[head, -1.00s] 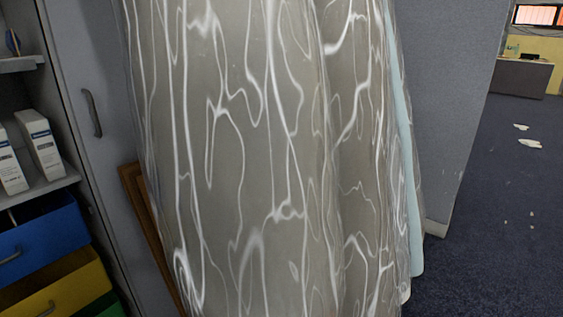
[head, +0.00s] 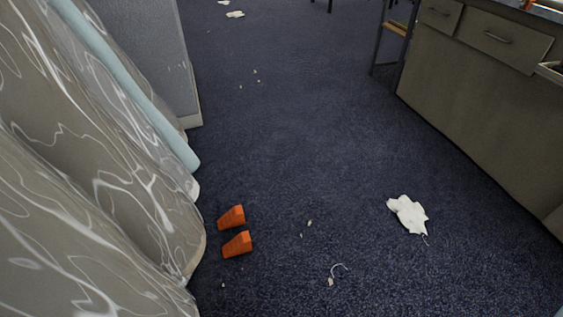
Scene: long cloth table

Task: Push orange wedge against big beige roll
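Two orange wedges lie on the dark blue carpet in the head view, the farther wedge (head: 231,217) just behind the nearer wedge (head: 238,244). The big beige roll (head: 110,190), wrapped in shiny clear plastic, stands at the left and fills that side of the picture. Both wedges are to the right of its lower edge, with a narrow strip of carpet seen between. Part of the roll is cut off by the picture's edge. Neither of my grippers is in view.
A light blue roll (head: 135,90) leans behind the beige one, beside a grey partition (head: 165,60). Crumpled white paper (head: 408,213) and small scraps lie on the carpet. A desk with drawers (head: 480,90) stands at the right. The middle floor is mostly clear.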

